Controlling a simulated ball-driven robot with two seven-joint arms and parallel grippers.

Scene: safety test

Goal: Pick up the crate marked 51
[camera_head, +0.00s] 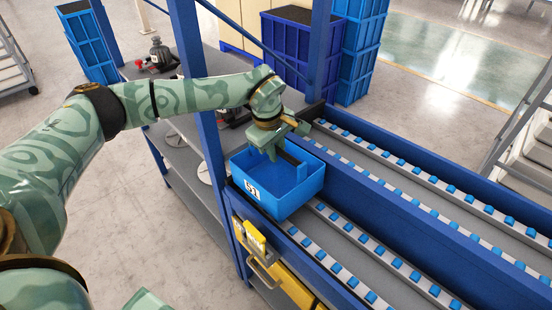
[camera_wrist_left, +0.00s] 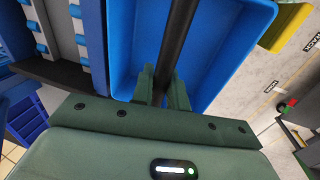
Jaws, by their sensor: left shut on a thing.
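The open blue crate (camera_head: 285,201) has a white label reading 51 on its near left face. It is at the left end of the roller rack; I cannot tell whether it rests on the rollers or hangs just above. A black bar runs across its top. My left gripper (camera_head: 279,150) reaches over the crate from the left. In the left wrist view its fingers (camera_wrist_left: 163,86) are shut on the black bar, with the blue crate (camera_wrist_left: 222,62) around and below. The part of the bar between the fingers is hidden. My right gripper is not in view.
Roller lanes (camera_head: 400,240) with blue rails run to the right, with no other crates on them. A blue post (camera_head: 212,135) stands just left of the crate. Stacked blue crates (camera_head: 362,50) stand behind. Yellow bins (camera_head: 285,282) sit below. A grey shelf (camera_head: 185,160) is at left.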

